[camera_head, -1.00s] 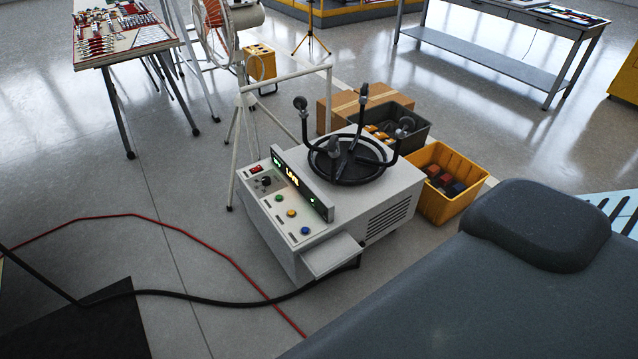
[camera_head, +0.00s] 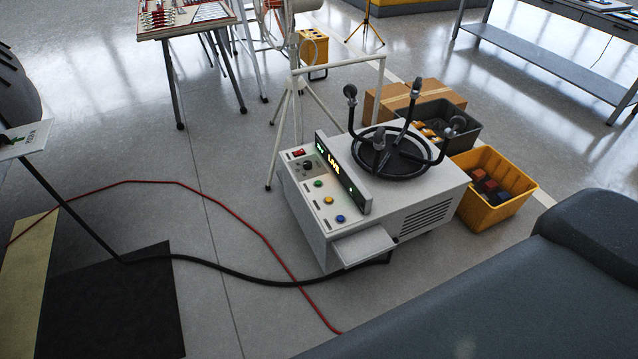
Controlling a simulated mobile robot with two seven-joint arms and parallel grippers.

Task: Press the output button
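A white box-shaped machine (camera_head: 425,215) stands on the floor near the middle of the head view. Its sloped control panel (camera_head: 309,168) carries a red switch (camera_head: 298,153), a dark knob (camera_head: 308,165), and a row of a green button (camera_head: 318,183), a yellow button (camera_head: 328,200) and a blue button (camera_head: 340,218). A lit display (camera_head: 343,172) stands behind the buttons. Labels by the buttons are too small to read, so I cannot tell which one is the output button. Neither of my grippers is in view.
A grey padded surface (camera_head: 490,290) fills the lower right. A yellow bin (camera_head: 487,217) and dark bin (camera_head: 468,135) stand right of the machine. A red cable (camera_head: 250,228) and black cable (camera_head: 225,270) cross the floor.

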